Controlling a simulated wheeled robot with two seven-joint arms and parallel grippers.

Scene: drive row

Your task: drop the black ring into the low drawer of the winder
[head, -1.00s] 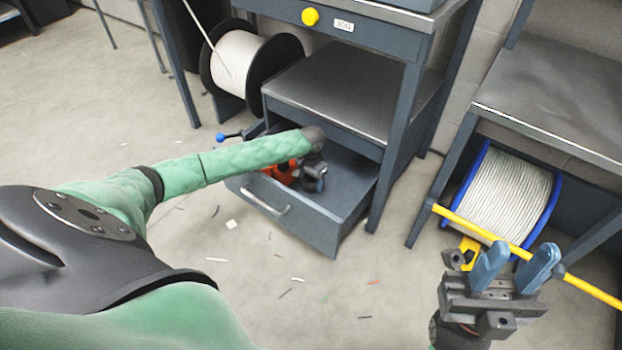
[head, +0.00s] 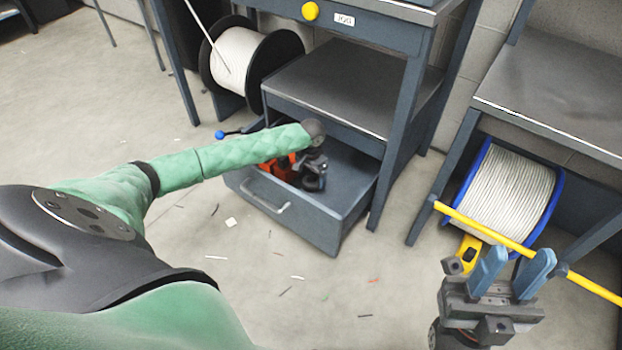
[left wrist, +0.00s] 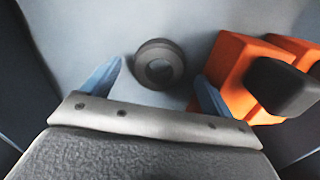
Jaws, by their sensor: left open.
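The low drawer (head: 335,222) of the winder is pulled open in the head view. My left gripper (head: 315,182) reaches down into it. In the left wrist view the black ring (left wrist: 142,62) is over the drawer's grey floor, between and just beyond the open fingers of my left gripper (left wrist: 160,74). Gaps show between the ring and both fingers. I cannot tell whether it rests on the floor or is still falling. My right gripper (head: 512,272) is open and empty at the lower right of the head view.
An orange and black object (left wrist: 240,75) lies in the drawer beside the right-hand finger in the wrist view. The winder's shelf (head: 350,90) is above the drawer. A yellow bar (head: 490,228) and a blue-rimmed spool (head: 510,190) are near my right gripper. Small scraps litter the floor.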

